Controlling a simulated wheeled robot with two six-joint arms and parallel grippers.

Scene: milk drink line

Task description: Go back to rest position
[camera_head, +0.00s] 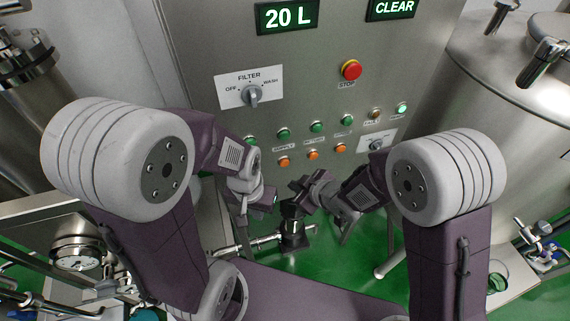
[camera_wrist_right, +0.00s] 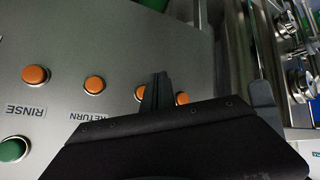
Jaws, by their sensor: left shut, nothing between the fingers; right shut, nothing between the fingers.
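In the head view my left arm comes in from the left and bends down to its wrist. In the right wrist view the dark fingers of the right gripper (camera_wrist_right: 157,92) stand together before the panel buttons.
The steel control panel (camera_head: 300,100) with a filter knob (camera_head: 251,95), red stop button (camera_head: 351,69) and rows of green and orange buttons rises ahead. A steel tank (camera_head: 510,85) stands right. A gauge (camera_head: 77,251) and pipes are at left. Green floor (camera_head: 345,262) shows below.

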